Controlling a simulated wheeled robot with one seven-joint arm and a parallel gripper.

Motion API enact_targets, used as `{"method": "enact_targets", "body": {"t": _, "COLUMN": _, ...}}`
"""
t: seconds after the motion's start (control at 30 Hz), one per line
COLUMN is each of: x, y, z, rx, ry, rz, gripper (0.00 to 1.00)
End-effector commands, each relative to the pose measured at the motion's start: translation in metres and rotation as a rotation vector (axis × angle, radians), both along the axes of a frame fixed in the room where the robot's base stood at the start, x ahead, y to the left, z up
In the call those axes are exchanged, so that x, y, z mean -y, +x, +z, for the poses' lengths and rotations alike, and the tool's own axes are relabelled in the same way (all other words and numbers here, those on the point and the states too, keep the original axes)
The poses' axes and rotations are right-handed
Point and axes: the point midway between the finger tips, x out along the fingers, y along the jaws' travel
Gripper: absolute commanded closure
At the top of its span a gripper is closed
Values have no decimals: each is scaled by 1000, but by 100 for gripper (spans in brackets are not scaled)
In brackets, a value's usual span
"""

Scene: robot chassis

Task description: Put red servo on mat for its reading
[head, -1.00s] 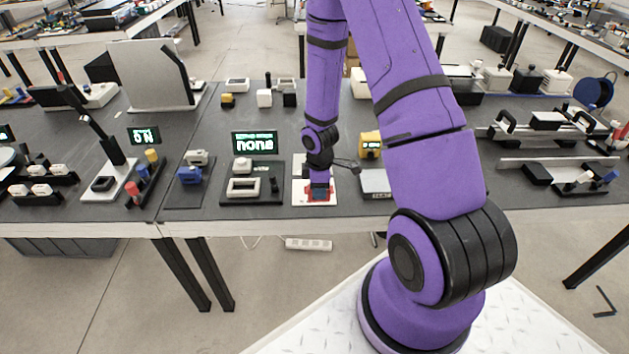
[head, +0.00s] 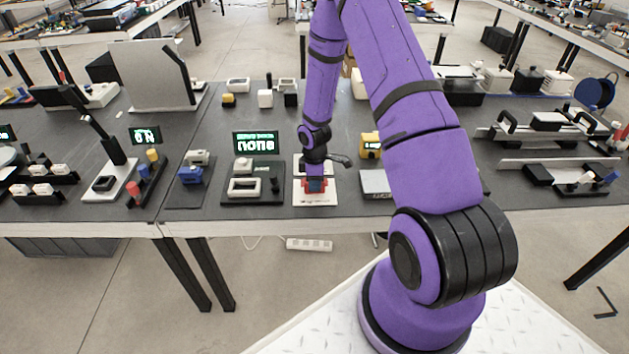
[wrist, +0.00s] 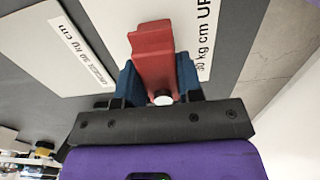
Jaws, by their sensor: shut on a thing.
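My gripper (head: 316,182) is low over a white mat (head: 301,199) near the table's front edge in the head view. Its blue fingers are shut on the red servo (wrist: 152,52), which sticks out past the fingertips in the wrist view. A little of the servo's red body (head: 307,185) shows beside the fingers in the head view. The white mat (wrist: 196,18) carries the words "30 kg cm UP" in the wrist view. I cannot tell whether the servo touches the mat.
A black fixture (head: 238,200) with a white frame stands left of the white mat. A green-lit display (head: 256,143) behind it seems to read "none". A yellow device (head: 370,146) stands behind the grey mat. A blue part (head: 189,175) sits further left.

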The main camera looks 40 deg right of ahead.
Motion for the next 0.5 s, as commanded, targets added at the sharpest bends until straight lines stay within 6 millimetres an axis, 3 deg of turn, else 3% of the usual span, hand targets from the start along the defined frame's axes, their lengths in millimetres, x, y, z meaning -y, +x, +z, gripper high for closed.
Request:
{"method": "enact_targets", "body": {"t": 0.23, "x": 0, "y": 0, "z": -3, "rx": 0, "ry": 0, "rz": 0, "gripper": 99}}
{"method": "enact_targets", "body": {"t": 0.27, "x": 0, "y": 0, "z": -3, "rx": 0, "ry": 0, "rz": 0, "gripper": 59}}
{"method": "enact_targets", "body": {"t": 0.3, "x": 0, "y": 0, "z": -3, "rx": 0, "ry": 0, "rz": 0, "gripper": 50}}
{"method": "enact_targets", "body": {"t": 0.37, "x": 0, "y": 0, "z": -3, "rx": 0, "ry": 0, "rz": 0, "gripper": 41}}
{"method": "enact_targets", "body": {"t": 0.5, "x": 0, "y": 0, "z": -2, "rx": 0, "ry": 0, "rz": 0, "gripper": 41}}
